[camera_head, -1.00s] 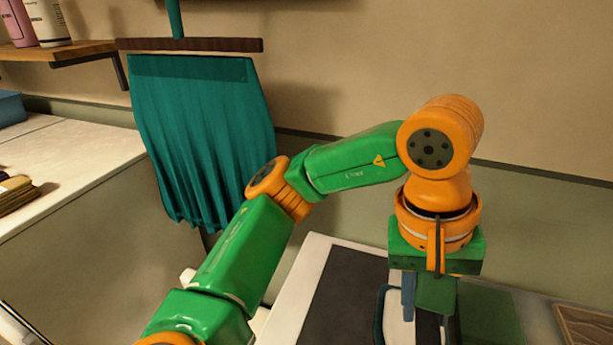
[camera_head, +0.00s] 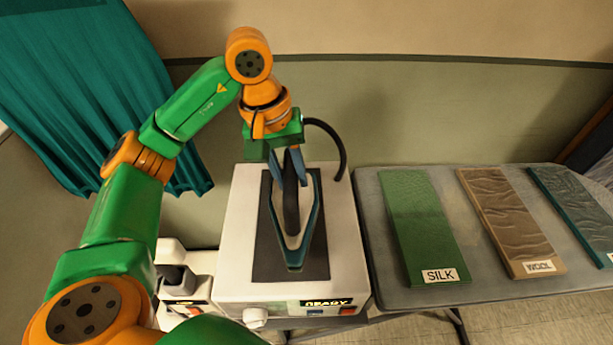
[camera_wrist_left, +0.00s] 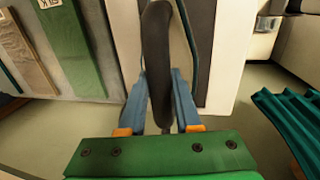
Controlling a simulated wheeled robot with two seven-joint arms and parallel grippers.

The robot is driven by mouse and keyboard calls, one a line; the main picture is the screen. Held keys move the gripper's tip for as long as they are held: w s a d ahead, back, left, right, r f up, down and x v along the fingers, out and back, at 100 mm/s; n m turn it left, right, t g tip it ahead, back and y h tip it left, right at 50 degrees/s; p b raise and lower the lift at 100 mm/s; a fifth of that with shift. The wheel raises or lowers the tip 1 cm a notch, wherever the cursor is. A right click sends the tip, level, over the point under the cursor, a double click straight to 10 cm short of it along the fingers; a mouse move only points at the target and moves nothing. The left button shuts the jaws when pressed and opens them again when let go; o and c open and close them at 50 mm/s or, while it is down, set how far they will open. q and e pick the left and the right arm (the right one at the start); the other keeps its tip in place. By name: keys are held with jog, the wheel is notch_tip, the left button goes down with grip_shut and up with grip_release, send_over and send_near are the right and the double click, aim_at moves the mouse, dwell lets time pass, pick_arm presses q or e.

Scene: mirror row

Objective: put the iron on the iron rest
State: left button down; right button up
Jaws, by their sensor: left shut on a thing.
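The iron (camera_head: 292,240) has a teal and white body and a black handle; its tip points toward me. My left gripper (camera_head: 289,172) is shut on the handle from above. The handle (camera_wrist_left: 156,55) stands between the two blue fingers in the left wrist view. The iron rest (camera_head: 237,245) is a white block with a dark sloping plate and a lit READY panel on its front. The iron appears centred over the dark plate, lined up with it; I cannot tell whether it touches. My right gripper is not in view.
A grey board (camera_head: 470,210) right of the rest carries a green SILK panel (camera_head: 415,215), a brown WOOL panel (camera_head: 505,220) and a teal panel (camera_head: 575,205). A black cord (camera_head: 340,150) arches behind the gripper. A teal cloth (camera_head: 70,70) hangs at left.

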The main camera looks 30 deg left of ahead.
pick_arm(q)
jog(key=shift+w+a+f, duration=0.45)
jog(key=shift+f, duration=0.3)
jog(key=f, duration=0.3)
jog(key=shift+w+a+f+p, duration=0.1)
jog(key=shift+a+f+p, duration=0.15)
jog(key=shift+f+p, duration=0.1)
jog(key=c, duration=0.6)
grip_release()
jog(key=shift+d, duration=0.1)
jog(key=shift+r, duration=0.1)
